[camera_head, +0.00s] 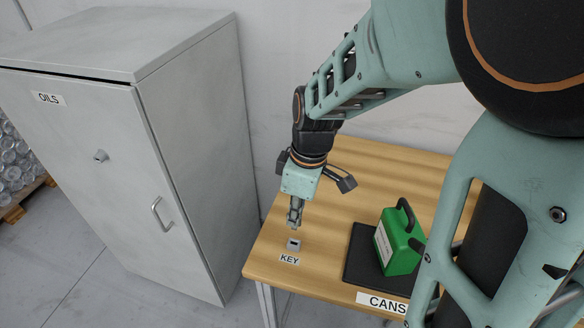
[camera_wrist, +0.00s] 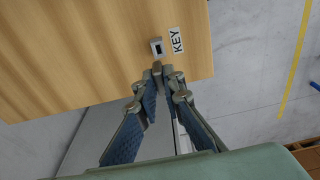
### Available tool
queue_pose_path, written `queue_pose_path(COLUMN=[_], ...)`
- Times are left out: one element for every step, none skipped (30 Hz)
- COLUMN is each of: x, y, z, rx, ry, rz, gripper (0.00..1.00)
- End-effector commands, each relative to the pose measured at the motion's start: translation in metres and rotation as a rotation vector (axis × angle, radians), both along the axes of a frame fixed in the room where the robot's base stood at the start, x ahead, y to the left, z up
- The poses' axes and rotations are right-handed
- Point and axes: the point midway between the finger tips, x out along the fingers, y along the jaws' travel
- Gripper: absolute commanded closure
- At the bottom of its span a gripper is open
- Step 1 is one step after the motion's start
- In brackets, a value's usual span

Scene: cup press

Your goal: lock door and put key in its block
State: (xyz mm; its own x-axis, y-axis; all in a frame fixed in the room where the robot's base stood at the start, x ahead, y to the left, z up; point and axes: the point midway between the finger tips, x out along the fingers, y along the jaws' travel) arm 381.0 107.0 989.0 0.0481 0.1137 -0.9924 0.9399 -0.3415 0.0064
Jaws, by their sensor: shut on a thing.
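The cabinet door (camera_head: 85,175), labelled OILS, looks shut. It has a lock (camera_head: 100,156) with no key seen in it and a bar handle (camera_head: 162,214). The small grey key block (camera_head: 293,244) sits on the wooden table behind the KEY label; its dark slot shows in the wrist view (camera_wrist: 157,47). My gripper (camera_head: 294,222) points down just above and behind the block. In the wrist view my gripper (camera_wrist: 164,73) is shut on a small metal piece, the key, mostly hidden by the fingertips. It looks apart from the block's slot.
A green can (camera_head: 397,242) with a black handle stands on a dark mat (camera_head: 361,264) at the right of the table, behind the CANS label (camera_head: 382,303). The wooden table (camera_head: 350,190) is clear around the block. Bottles (camera_head: 12,160) sit on a pallet at far left.

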Motion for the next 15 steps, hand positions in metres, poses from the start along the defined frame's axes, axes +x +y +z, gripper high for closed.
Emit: queue_pose_path(x=[0.0,0.0,0.0,0.0,0.0,0.0,0.0,0.0,0.0,0.0,0.0,0.0,0.0,0.0,0.0], y=[0.0,0.0,0.0,0.0,0.0,0.0,0.0,0.0,0.0,0.0,0.0,0.0,0.0,0.0,0.0], z=[-0.009,-0.012,-0.016,-0.019,-0.022,-0.026,-0.029,-0.032,-0.035,-0.037,-0.039,-0.041,-0.042,-0.043,-0.044], rx=[0.0,0.0,0.0,0.0,0.0,0.0,0.0,0.0,0.0,0.0,0.0,0.0,0.0,0.0,0.0], ry=[0.001,0.001,0.001,0.001,0.001,0.001,0.001,0.0,0.0,0.0,0.0,0.0,0.0,0.0,0.0], rz=[0.0,0.0,0.0,0.0,0.0,0.0,0.0,0.0,0.0,0.0,0.0,0.0,-0.001,0.0,-0.001], gripper=[1.0,1.0,1.0,1.0,1.0,1.0,1.0,1.0,1.0,1.0,1.0,1.0,1.0,1.0,1.0])
